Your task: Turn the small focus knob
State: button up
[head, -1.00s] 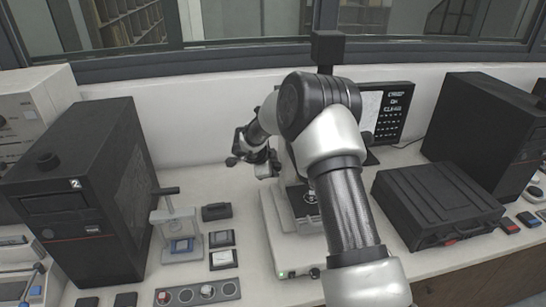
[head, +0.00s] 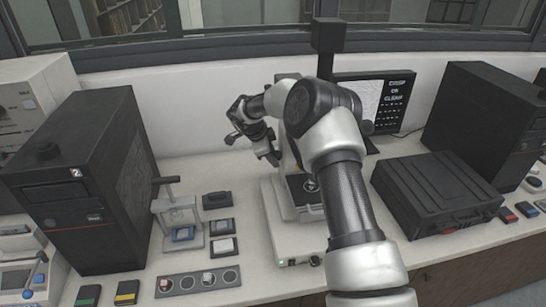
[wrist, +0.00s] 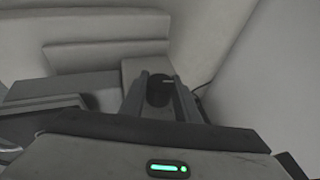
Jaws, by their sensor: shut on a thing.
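The microscope (head: 275,228) is a pale instrument on the bench, largely hidden behind my arm in the head view. My gripper (head: 274,158) reaches its left side from above. In the wrist view, the small focus knob (wrist: 158,90) is a short dark cylinder on a pale housing. The two fingers of my gripper (wrist: 161,98) lie on either side of it, shut on it. The knob itself cannot be made out in the head view.
A mounting press (head: 178,217) and small dark trays (head: 222,246) stand left of the microscope. A black cabinet (head: 80,200) is further left. A black case (head: 435,195) lies to the right, with a screen (head: 388,100) behind.

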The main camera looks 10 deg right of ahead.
jog(key=o, duration=1)
jog(key=shift+o, duration=0.2)
jog(key=shift+r, duration=0.1)
jog(key=v, duration=1.7)
jog(key=shift+s+b, duration=0.1)
jog(key=shift+b, duration=0.2)
